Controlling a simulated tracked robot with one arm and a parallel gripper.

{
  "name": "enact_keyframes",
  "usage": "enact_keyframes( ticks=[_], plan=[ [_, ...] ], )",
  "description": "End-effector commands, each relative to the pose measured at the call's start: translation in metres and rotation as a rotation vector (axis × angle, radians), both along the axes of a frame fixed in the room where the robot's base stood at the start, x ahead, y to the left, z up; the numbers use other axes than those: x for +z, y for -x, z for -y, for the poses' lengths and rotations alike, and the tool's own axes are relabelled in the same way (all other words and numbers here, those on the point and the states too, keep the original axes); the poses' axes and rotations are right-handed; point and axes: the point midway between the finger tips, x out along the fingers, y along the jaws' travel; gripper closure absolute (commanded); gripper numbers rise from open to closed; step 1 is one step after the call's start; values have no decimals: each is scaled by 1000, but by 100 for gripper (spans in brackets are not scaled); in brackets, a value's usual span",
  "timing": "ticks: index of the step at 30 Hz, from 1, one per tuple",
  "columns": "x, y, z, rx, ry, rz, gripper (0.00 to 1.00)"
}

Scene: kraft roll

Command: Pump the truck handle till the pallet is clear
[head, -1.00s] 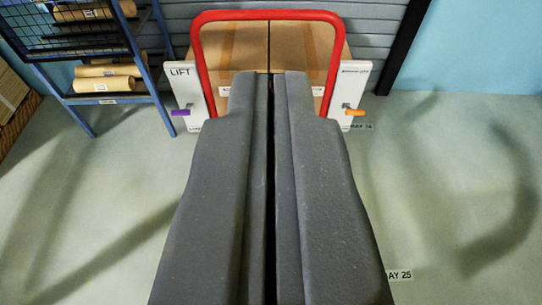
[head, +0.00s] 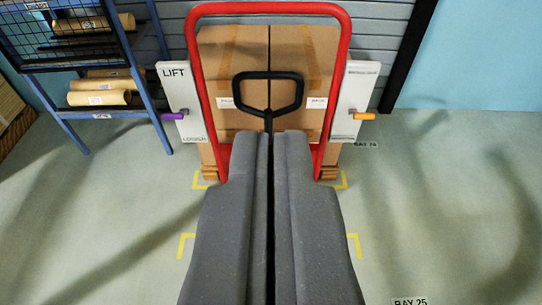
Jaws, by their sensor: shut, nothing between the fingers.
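The black looped truck handle (head: 268,76) stands upright in front of the cardboard boxes, inside a red tubular frame (head: 343,50). My gripper (head: 270,135) is shut and empty, pointing at the handle. Its fingertips appear just below the loop in the picture and cover the lower stem; I cannot tell whether they touch it. The boxes (head: 300,60) sit on a wooden pallet, whose corner (head: 209,173) shows low at the left. The truck's body and forks are hidden behind my gripper, so any gap under the pallet cannot be seen.
A white LIFT board (head: 181,90) with a purple lever (head: 172,116) is left of the frame. Another white board (head: 357,85) with an orange lever (head: 363,116) is right. A blue rack (head: 150,90) with paper rolls stands left. Yellow corner marks (head: 186,240) lie on the floor. Floor at right is clear.

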Motion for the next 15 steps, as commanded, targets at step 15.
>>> enact_keyframes(
  ticks=[15],
  plan=[
    [-9, -78, -1, 54, 159, 38, 60]
  ],
)
